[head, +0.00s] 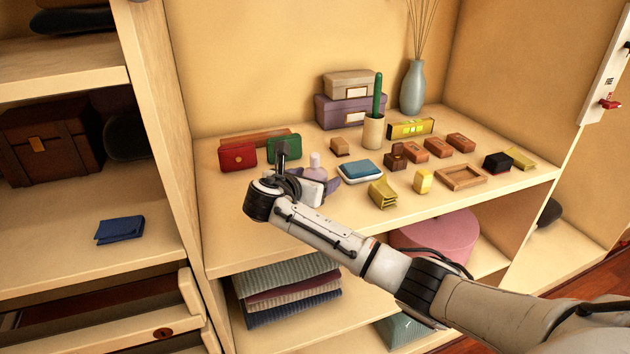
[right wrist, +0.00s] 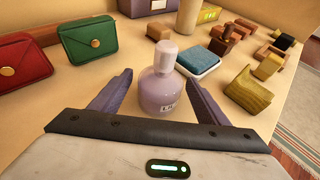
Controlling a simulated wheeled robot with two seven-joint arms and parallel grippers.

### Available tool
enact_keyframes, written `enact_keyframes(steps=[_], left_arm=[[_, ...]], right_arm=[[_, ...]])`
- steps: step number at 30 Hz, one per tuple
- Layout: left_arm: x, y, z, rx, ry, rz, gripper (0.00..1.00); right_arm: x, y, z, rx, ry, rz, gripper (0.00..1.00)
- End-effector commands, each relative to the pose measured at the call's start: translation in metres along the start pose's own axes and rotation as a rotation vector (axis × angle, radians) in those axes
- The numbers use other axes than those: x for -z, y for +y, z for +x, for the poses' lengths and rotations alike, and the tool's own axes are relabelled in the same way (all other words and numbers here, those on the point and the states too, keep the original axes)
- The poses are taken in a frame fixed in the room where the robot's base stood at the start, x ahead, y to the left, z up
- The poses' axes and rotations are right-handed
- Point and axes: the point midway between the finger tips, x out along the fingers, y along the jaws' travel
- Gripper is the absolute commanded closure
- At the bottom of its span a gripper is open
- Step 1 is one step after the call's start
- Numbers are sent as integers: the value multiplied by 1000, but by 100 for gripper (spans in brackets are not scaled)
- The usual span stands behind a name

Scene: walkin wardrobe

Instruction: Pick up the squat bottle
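The squat bottle (right wrist: 165,85) is pale lilac with a rounded body, a pinkish cap and a small label. It stands upright on the wardrobe shelf. In the head view only its cap and upper part (head: 315,166) show, behind my right gripper (head: 309,183). In the right wrist view my right gripper (right wrist: 165,93) is open, with one dark purple finger on each side of the bottle. There are visible gaps between the fingers and the bottle. My left gripper is not in view.
Red (head: 238,155) and green (head: 284,147) purses stand left of and behind the bottle. A cup (head: 374,131) and vase (head: 412,88) stand farther back. The shelf's left front is clear.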

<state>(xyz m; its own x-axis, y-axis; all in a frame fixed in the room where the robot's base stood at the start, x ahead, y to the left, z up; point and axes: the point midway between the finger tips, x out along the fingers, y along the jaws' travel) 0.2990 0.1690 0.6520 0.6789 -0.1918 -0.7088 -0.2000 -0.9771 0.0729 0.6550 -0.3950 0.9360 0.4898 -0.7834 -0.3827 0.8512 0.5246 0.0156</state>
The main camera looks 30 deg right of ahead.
Motion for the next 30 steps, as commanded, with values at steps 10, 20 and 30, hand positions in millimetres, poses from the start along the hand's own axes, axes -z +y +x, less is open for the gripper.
enact_keyframes(steps=[10,20,30], left_arm=[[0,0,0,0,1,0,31],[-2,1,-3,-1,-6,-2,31],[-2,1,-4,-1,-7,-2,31]], right_arm=[[-1,0,0,0,-2,0,81],[-18,1,-7,-2,-4,4,81],[-79,2,-32,-1,-4,5,81]])
